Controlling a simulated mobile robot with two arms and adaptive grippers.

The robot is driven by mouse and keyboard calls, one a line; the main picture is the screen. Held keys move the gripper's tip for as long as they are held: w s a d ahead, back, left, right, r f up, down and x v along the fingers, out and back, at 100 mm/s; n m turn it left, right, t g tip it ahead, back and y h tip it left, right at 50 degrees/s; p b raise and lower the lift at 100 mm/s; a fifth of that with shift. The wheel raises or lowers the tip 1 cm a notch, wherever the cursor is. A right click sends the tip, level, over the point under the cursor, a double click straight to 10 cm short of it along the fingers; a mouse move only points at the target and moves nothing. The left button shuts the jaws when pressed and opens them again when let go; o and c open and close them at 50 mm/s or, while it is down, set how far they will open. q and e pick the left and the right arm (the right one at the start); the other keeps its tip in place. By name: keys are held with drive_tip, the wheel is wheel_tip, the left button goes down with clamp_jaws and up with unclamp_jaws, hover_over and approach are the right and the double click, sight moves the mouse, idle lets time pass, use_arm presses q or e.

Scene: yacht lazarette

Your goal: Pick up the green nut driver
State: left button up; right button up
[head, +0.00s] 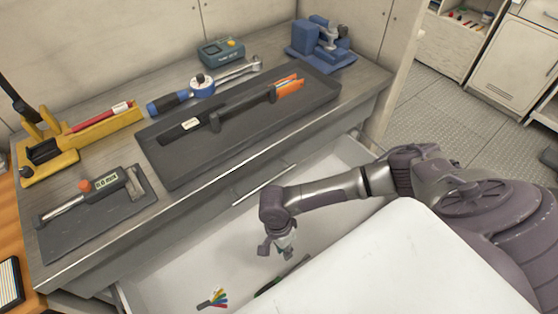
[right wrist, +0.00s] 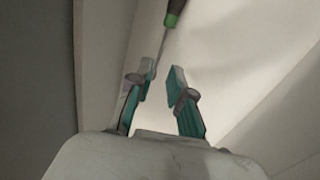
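A thin tool with a dark and green handle, which looks like the green nut driver (head: 270,287), lies in the open drawer, partly hidden by the white panel in front. In the right wrist view the nut driver (right wrist: 171,20) shows a dark handle end with a green band, and its thin shaft runs down toward the fingertips. My right gripper (head: 277,249) reaches down into the drawer, above and behind the tool. In the right wrist view my right gripper (right wrist: 161,82) is open and empty, with the handle beyond its tips. My left gripper is not in view.
The drawer (head: 185,272) also holds several coloured pieces (head: 213,299). The bench above carries a dark tray (head: 170,168) with a long tool, a torque wrench (head: 202,86), a blue vise (head: 320,45) and a yellow holder (head: 48,166). A white panel (head: 390,265) fills the front.

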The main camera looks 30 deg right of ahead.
drive_tip(key=f, duration=0.3)
drive_tip(key=f+b, duration=0.1)
drive_tip(key=f, duration=0.2)
drive_tip(key=s+f+b, duration=0.1)
drive_tip(key=f, duration=0.2)
drive_tip(key=shift+d, duration=0.15)
drive_tip(key=f, duration=0.1)
drive_tip(key=f+b, duration=0.1)
drive_tip(key=f, duration=0.3)
drive_tip(key=shift+s+d+f, duration=0.2)
drive_tip(key=shift+s+d, duration=0.1)
drive_tip(key=shift+s, duration=0.1)
drive_tip(key=shift+f, duration=0.2)
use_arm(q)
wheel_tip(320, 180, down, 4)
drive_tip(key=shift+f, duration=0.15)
use_arm(e)
drive_tip(key=shift+s, duration=0.1)
drive_tip(key=shift+c, duration=0.2)
clamp_jaws()
